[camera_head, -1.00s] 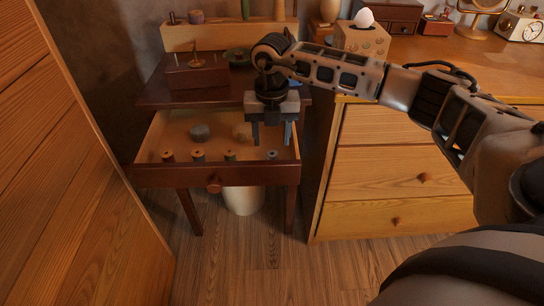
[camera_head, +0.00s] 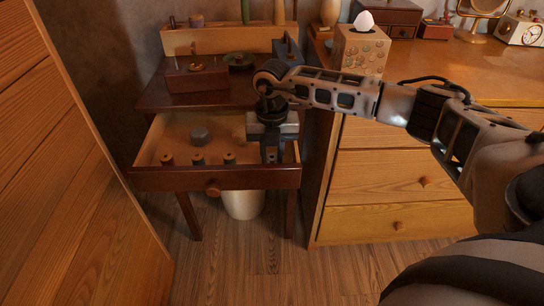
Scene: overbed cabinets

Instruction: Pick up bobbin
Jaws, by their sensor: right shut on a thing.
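My right gripper (camera_head: 272,156) points down into the right front part of the open drawer (camera_head: 160,178). It is shut on a bobbin at the right end of a row, and its fingers hide nearly all of that bobbin. I cannot tell whether the bobbin is lifted off the drawer floor. Further bobbins stand in the row to the left: one at the left end (camera_head: 167,159), one beside it (camera_head: 197,159) and one nearest the gripper (camera_head: 229,158). My left gripper is out of view.
A round grey thing (camera_head: 200,136) lies behind the bobbins. A pincushion-like wooden box (camera_head: 197,76) and a rack (camera_head: 225,39) with spools stand on the table above. A wooden dresser (camera_head: 395,168) with a tissue box (camera_head: 360,52) is close on the right, under my arm.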

